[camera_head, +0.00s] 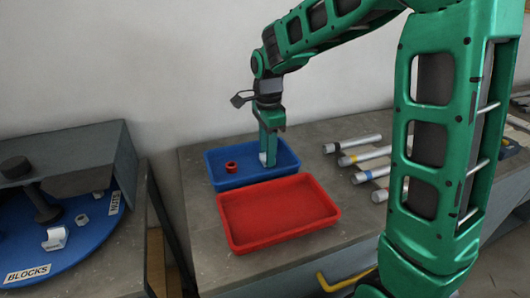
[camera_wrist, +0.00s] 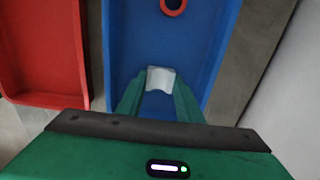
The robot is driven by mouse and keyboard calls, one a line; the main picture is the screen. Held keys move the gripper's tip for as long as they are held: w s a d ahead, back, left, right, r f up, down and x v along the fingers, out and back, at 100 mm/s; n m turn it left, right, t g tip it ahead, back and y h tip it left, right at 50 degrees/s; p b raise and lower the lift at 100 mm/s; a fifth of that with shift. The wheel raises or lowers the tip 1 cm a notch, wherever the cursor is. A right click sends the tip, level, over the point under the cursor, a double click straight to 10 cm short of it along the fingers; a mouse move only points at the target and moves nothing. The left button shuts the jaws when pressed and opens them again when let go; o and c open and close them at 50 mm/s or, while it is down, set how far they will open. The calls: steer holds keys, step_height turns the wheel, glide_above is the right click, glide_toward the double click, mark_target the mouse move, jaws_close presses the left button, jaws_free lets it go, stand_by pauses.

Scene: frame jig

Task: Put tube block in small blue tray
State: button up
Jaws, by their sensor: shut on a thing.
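The small blue tray (camera_head: 217,161) stands at the back of the grey table, and it also fills the middle of the wrist view (camera_wrist: 130,30). My gripper (camera_head: 267,160) points down into the right part of this tray. In the wrist view its two green fingers (camera_wrist: 159,92) are shut on a small whitish block with a curved face, the tube block (camera_wrist: 160,77). The block is low within the tray's outline; I cannot tell if it touches the floor. A red ring-shaped piece (camera_head: 231,167) lies in the tray, left of my gripper, and also shows in the wrist view (camera_wrist: 173,4).
An empty red tray (camera_head: 280,215) stands in front of the blue one. Several metal tubes with coloured bands (camera_head: 365,157) lie to the right. A blue turntable (camera_head: 90,235) with labels, a block and nuts is at left. A wall is behind.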

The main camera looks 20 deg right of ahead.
steer(key=o, duration=1)
steer(key=shift+o, duration=0.2)
step_height(320, 180, up, 12)
steer(key=s+d+f+n, duration=0.2)
steer(key=s+d, duration=0.3)
steer(key=s, duration=0.2)
steer(key=s+d+f+n, duration=0.2)
steer(key=s+d+n, duration=0.1)
steer(key=s+d, duration=0.2)
steer(key=s+d+f+n, duration=0.2)
steer(key=s+d, duration=0.3)
steer(key=s, duration=0.4)
steer(key=shift+s+d+f+n, duration=0.2)
steer(key=shift+s+d+n, duration=0.2)
steer(key=shift+n, duration=0.1)
steer(key=s+f+n, duration=0.1)
steer(key=s, duration=0.2)
steer(key=s+f+n, duration=0.1)
steer(key=s+f, duration=0.1)
steer(key=s, duration=0.1)
steer(key=s+d+f+n, duration=0.1)
steer(key=s, duration=0.2)
steer(key=shift+f+n, duration=0.25)
steer(key=shift+n, duration=0.05)
